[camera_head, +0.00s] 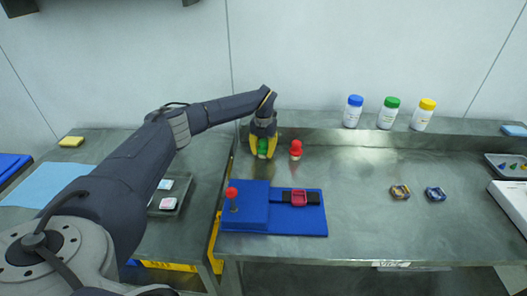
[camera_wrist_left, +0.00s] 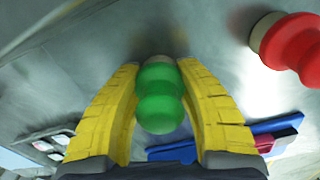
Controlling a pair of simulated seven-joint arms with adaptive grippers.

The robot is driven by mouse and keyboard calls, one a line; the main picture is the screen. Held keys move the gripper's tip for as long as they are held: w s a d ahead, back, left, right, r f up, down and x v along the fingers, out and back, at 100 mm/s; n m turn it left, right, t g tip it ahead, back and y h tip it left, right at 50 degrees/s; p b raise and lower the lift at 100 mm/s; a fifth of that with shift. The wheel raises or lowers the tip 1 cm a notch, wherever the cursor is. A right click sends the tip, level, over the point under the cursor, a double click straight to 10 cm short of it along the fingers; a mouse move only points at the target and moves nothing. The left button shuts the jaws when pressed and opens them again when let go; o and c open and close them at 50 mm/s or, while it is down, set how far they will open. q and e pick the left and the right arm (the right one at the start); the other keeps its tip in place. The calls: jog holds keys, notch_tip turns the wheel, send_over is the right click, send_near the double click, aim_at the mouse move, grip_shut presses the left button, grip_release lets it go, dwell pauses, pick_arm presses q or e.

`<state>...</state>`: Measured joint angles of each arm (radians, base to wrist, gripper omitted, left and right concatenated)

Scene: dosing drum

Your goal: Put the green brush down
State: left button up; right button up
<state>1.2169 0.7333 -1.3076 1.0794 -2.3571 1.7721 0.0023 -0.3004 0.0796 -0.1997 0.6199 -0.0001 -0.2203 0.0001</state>
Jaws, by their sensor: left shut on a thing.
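The green brush (camera_head: 263,149) is between the yellow fingers of my left gripper (camera_head: 263,152), over the back left part of the right-hand metal table. In the left wrist view, the fingers (camera_wrist_left: 163,120) close around the rounded green handle (camera_wrist_left: 160,98), and a pale end shows beyond it. I cannot tell whether the brush touches the table. A similar red brush (camera_head: 296,150) stands just to its right, apart from the gripper; it also shows in the left wrist view (camera_wrist_left: 290,45). My right gripper is not in view.
Blue, green and yellow-capped bottles (camera_head: 388,113) stand on the back ledge. Two small dark objects (camera_head: 400,191) lie to the right. The table's middle is clear.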

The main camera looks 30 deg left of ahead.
pick_arm(q)
jog(key=shift+f, duration=0.1)
jog(key=o, duration=1.1)
notch_tip(320, 180, up, 12)
jog(key=shift+r, duration=0.2)
dwell(0.3)
